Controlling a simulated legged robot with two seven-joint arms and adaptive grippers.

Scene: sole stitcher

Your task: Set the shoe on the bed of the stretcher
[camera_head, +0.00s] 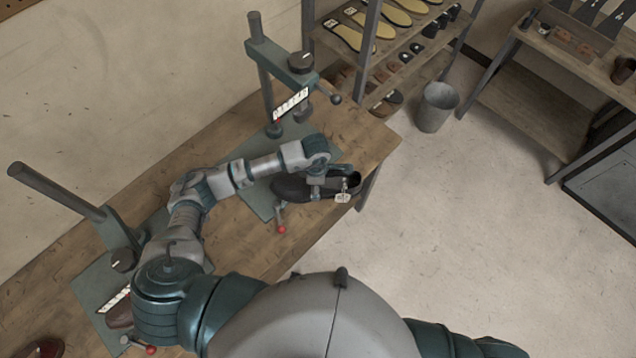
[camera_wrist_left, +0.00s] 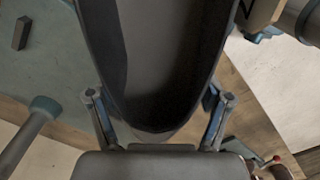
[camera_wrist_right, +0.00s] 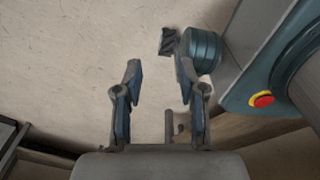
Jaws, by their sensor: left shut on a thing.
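A dark shoe (camera_head: 292,188) shows in the head view at the front edge of the far stretcher's green bed (camera_head: 258,199). Its toe points left, over the bed, and its open heel end is at the right. My left gripper (camera_head: 335,184) is shut on the heel end. In the left wrist view the shoe (camera_wrist_left: 165,60) lies between the fingers (camera_wrist_left: 158,115), with the green bed (camera_wrist_left: 45,75) beside it. I cannot tell whether the sole touches the bed. My right gripper (camera_wrist_right: 158,95) is open and empty; it is outside the head view.
The far stretcher's post and head (camera_head: 292,72) stand behind the shoe. A red-knobbed lever (camera_head: 281,228) is at the bed's front. A second stretcher (camera_head: 95,215) stands at the left of the wooden bench (camera_head: 225,125). A shelf (camera_head: 400,60) and bucket (camera_head: 436,106) are beyond.

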